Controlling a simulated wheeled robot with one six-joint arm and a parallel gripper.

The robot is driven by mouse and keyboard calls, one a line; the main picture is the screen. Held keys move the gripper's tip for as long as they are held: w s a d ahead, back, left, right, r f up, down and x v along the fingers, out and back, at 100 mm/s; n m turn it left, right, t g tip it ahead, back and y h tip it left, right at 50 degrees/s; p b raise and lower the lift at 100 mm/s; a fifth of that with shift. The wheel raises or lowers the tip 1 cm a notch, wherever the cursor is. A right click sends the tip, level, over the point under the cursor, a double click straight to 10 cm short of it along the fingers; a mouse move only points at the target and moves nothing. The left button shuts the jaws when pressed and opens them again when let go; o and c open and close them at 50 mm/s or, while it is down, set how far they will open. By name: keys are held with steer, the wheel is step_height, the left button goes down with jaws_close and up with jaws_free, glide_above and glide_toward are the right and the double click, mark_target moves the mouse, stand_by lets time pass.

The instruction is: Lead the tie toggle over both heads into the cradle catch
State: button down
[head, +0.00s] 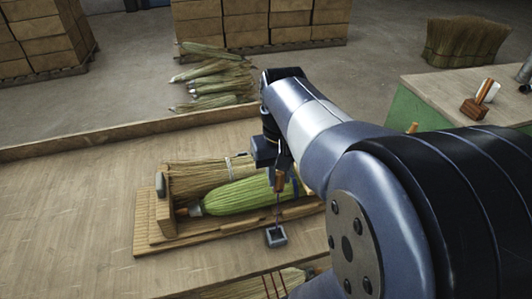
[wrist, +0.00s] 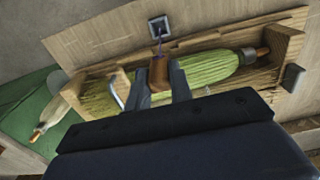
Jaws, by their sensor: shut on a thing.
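My gripper (head: 277,176) is shut on the brown tie toggle (head: 279,182), above the right part of the broom heads. In the wrist view the toggle (wrist: 159,74) sits between the two fingers. A thin cord runs from it to a dark square block (head: 275,236) at the cradle's front side; the block also shows in the wrist view (wrist: 159,27). The green head (head: 235,196) lies in front and the tan head (head: 200,176) behind it in the wooden cradle (head: 150,240). A grey piece (head: 160,185) sits on the cradle's left end. I cannot tell which fitting is the catch.
A light wire loop (head: 228,163) shows by the tan head. The bench (head: 80,200) is clear left of the cradle. More bristles (head: 250,288) lie at the front edge. A green-sided table (head: 430,95) stands at the right, and stacked boxes (head: 250,25) stand behind.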

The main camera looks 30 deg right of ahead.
steer(key=shift+w+d+p, duration=1.2)
steer(key=shift+w+p, duration=1.95)
steer(key=shift+w, duration=5.15)
steer(key=shift+w+d+p, duration=1.15)
steer(key=shift+w+p, duration=2)
steer(key=shift+w, duration=5.15)
steer(key=shift+f+b, duration=5.95)
steer(key=shift+f, duration=4.6)
steer(key=c, duration=1.2)
jaws_free()
